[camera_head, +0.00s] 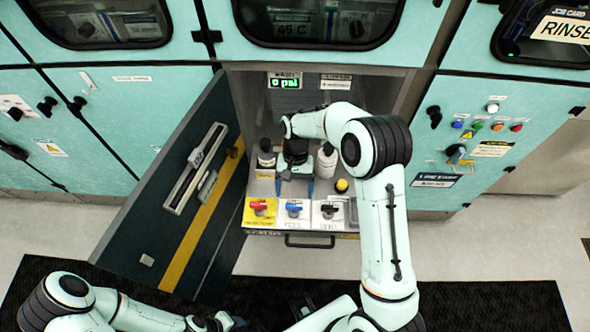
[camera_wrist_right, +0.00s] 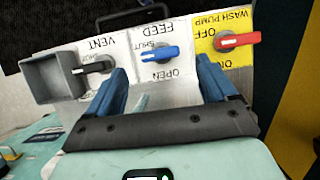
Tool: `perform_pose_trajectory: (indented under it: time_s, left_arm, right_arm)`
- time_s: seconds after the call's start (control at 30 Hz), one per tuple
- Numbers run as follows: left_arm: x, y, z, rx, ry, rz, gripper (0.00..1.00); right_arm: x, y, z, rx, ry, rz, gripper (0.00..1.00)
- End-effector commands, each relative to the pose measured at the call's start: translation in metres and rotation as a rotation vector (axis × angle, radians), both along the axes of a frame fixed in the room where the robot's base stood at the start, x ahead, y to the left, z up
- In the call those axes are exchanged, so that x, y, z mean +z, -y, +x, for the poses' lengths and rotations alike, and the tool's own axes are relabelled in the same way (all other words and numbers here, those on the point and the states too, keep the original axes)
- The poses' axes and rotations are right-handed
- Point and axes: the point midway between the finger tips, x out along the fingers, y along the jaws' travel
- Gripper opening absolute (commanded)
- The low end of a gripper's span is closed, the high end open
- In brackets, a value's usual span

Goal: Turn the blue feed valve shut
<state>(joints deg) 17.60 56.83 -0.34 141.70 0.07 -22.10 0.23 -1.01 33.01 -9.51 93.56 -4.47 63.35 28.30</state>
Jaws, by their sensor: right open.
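The blue feed valve (camera_head: 293,210) is the middle handle on the pull-out panel, on a white plate. In the right wrist view the blue handle (camera_wrist_right: 160,53) lies crosswise, close to the SHUT label, with OPEN printed on the near side of it. My right gripper (camera_head: 294,188) is just behind the valve, pointing down at the panel. In the right wrist view its blue fingers (camera_wrist_right: 161,70) are apart and empty, with the handle between and beyond their tips. I see no contact. My left gripper (camera_head: 218,322) is low at the bottom edge, its fingers unclear.
The red wash pump handle (camera_wrist_right: 238,40) and black vent handle (camera_wrist_right: 95,67) flank the valve closely. A grey box (camera_wrist_right: 52,78) sits beyond the vent. White bottles (camera_head: 326,162) stand behind. The open cabinet door (camera_head: 165,215) bounds the left. A pressure display (camera_head: 285,81) is above.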

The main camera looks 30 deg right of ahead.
Motion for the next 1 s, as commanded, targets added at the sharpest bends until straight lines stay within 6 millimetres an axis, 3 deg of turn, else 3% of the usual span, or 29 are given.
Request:
perform_pose_trajectory:
  time_s: [0.2, 0.4, 1.0]
  left_arm:
    - [0.008, 0.0, 0.005, 0.0, 0.006, 0.0, 0.43]
    - [0.011, 0.0, 0.007, 0.0, 0.008, 0.0, 0.43]
    - [0.012, 0.0, 0.007, 0.0, 0.008, 0.0, 0.43]
  right_arm:
    - [0.047, 0.01, 0.017, -0.002, 0.005, 0.0, 0.85]
    - [0.07, 0.015, 0.024, -0.001, 0.001, 0.0, 0.85]
    - [0.075, 0.017, 0.026, -0.001, -0.001, 0.0, 0.85]
